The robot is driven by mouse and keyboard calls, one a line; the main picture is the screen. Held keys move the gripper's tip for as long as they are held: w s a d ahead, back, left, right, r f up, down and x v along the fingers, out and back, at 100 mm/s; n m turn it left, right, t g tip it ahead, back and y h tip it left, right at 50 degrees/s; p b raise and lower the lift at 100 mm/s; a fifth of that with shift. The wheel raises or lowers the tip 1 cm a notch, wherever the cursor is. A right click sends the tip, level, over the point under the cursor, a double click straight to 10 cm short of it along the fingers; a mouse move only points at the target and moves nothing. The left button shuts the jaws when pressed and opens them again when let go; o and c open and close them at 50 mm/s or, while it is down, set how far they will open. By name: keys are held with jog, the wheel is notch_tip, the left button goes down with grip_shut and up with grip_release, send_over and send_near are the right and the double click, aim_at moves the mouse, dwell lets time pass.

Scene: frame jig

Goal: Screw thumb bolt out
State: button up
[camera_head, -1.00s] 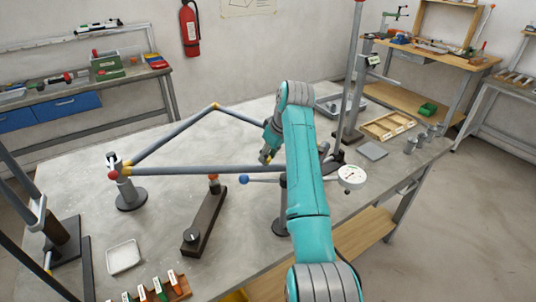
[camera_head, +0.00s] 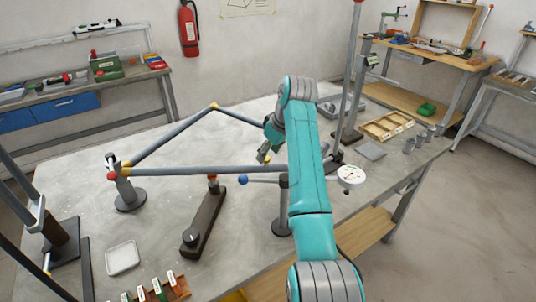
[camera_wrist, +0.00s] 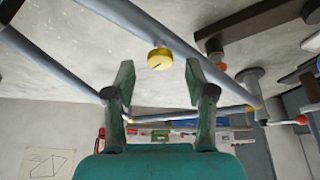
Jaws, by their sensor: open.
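The thumb bolt seems to be the round yellow knob (camera_wrist: 159,60) on a grey tube in the wrist view. The tube belongs to a frame (camera_head: 185,170) of grey tubes with yellow joints, standing over the table. My gripper (camera_wrist: 159,83) is open; its two teal fingers stand apart, one on each side of the knob's line. The knob appears just beyond the fingertips, with clear space on both sides and no visible contact. In the head view my gripper (camera_head: 263,154) is beside the frame's right end, and my arm hides that end and the knob.
A dark bar with a knob (camera_head: 205,222), a white tray (camera_head: 122,257) and a dial gauge (camera_head: 351,175) are on the table (camera_head: 160,225). Bare table lies inside the frame.

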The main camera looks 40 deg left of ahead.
jog(key=v, duration=1)
jog(key=shift+r, duration=0.2)
jog(key=shift+s+d+f, duration=0.1)
jog(key=shift+d, duration=0.05)
jog(key=x, duration=1.1)
jog(key=shift+a+f, duration=0.2)
jog(key=shift+f, duration=0.15)
grip_shut()
